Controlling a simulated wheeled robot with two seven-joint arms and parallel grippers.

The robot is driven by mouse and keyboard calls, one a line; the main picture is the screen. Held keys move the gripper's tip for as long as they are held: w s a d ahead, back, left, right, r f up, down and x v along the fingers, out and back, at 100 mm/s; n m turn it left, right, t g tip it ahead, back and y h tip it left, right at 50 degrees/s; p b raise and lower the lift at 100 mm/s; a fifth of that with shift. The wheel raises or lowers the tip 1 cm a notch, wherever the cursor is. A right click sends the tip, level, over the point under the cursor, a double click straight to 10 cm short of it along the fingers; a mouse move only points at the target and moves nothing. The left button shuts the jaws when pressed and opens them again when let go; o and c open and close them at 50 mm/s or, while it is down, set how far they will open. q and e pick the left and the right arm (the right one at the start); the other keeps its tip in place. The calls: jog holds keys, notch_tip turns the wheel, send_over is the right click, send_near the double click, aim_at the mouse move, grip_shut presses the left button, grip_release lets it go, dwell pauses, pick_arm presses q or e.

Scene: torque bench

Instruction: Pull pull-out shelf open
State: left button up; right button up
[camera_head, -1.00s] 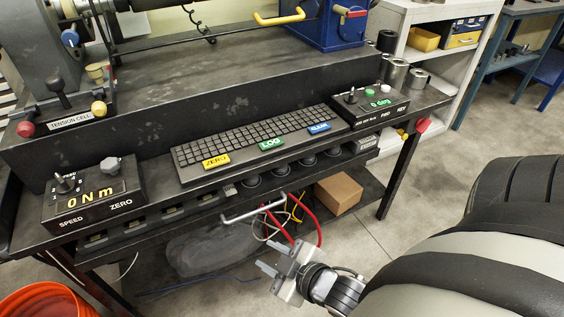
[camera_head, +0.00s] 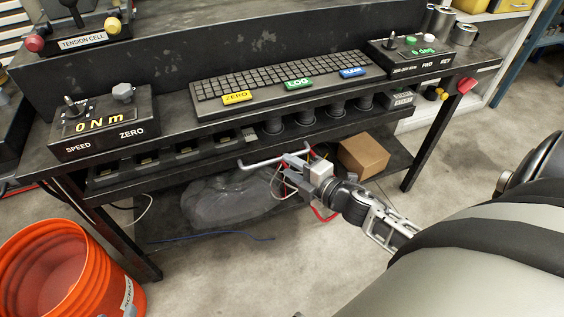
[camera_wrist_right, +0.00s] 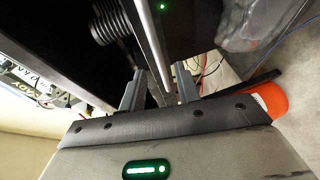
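The pull-out shelf (camera_head: 206,163) sits under the bench top, with a pale bar handle (camera_head: 262,163) on its front. My right gripper (camera_head: 286,167) is at the right part of this handle, coming in from the front right. In the right wrist view, the two fingers of the gripper (camera_wrist_right: 160,88) stand apart, and the handle bar (camera_wrist_right: 153,45) runs between them. A gap shows beside the bar, so the fingers do not look closed on it. The shelf looks pushed in under the bench top. My left gripper is not in view.
The bench top carries a keypad (camera_head: 285,83) and control boxes, one (camera_head: 103,128) at the left. Below the shelf are a cardboard box (camera_head: 363,155), a grey bag (camera_head: 230,200) and cables. An orange bucket (camera_head: 62,265) stands at the front left. The floor before the shelf is clear.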

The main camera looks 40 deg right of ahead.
aim_at(279, 160)
jog(key=shift+x, duration=1.9)
grip_shut()
jog(key=shift+a, duration=0.1)
